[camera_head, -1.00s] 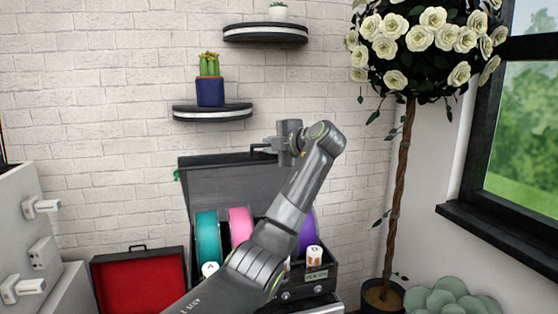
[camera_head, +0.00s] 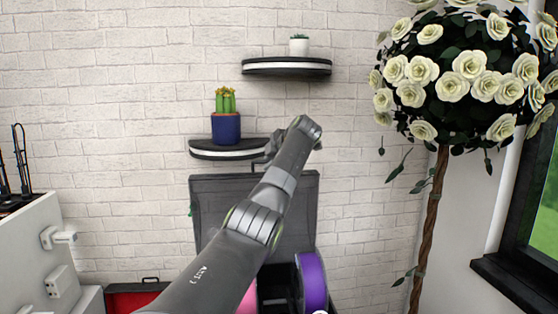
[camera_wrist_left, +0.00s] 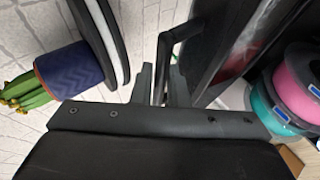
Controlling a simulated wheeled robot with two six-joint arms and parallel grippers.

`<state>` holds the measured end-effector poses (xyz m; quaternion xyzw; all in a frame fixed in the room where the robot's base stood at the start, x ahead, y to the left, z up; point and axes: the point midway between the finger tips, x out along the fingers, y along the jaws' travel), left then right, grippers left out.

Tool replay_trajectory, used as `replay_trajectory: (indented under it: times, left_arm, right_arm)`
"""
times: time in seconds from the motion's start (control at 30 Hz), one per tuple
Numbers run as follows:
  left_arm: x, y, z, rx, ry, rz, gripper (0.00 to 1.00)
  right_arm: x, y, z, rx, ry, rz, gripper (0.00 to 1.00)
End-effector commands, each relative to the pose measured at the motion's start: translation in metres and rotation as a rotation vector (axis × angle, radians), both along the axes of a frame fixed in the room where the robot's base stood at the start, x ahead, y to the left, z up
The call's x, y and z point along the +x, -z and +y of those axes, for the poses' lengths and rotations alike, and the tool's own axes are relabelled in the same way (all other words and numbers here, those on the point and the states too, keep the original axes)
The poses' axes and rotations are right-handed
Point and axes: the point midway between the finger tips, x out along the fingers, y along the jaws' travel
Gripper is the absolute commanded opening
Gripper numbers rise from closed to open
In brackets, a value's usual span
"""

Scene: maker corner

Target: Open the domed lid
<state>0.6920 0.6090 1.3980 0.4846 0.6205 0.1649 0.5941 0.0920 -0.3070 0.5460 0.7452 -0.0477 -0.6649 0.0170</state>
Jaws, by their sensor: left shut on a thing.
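The dark grey lid (camera_head: 300,215) of the chest stands raised against the brick wall, its inner face toward me. It also shows in the left wrist view (camera_wrist_left: 215,50). My left gripper (camera_head: 270,152) is at the lid's upper edge, partly hidden by my own wrist. In the left wrist view its fingers (camera_wrist_left: 161,78) are shut on the lid's black handle (camera_wrist_left: 166,45). Below the lid, a purple spool (camera_head: 312,282) and a pink spool (camera_head: 247,300) show in the chest. My forearm covers much of the chest. My right gripper is not in view.
A shelf (camera_head: 210,154) with a potted cactus (camera_head: 226,128) is close to my left gripper. A higher shelf (camera_head: 287,70) holds a small plant. A red-lined case (camera_head: 128,302) lies left of the chest. A rose tree (camera_head: 427,220) stands at the right.

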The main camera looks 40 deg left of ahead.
Motion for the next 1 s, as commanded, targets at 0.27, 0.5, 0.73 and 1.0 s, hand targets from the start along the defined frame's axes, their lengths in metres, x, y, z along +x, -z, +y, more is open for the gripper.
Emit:
replay_trajectory:
  times: [0.27, 0.5, 0.73, 1.0]
  left_arm:
    - [-0.0008, 0.0052, 0.0022, -0.019, 0.002, 0.015, 0.00]
    - [-0.0006, 0.0055, 0.0018, -0.019, 0.003, 0.016, 0.18]
    - [-0.0008, 0.0064, 0.0019, -0.019, 0.002, 0.018, 0.33]
    - [-0.0015, 0.0047, -0.0047, -0.020, 0.003, 0.018, 0.33]
  right_arm:
    - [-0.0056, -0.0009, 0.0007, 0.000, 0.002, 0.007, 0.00]
    - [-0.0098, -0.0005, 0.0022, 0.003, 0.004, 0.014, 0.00]
    - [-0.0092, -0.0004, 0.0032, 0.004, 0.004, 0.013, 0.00]
    - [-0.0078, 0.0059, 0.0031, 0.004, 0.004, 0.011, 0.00]
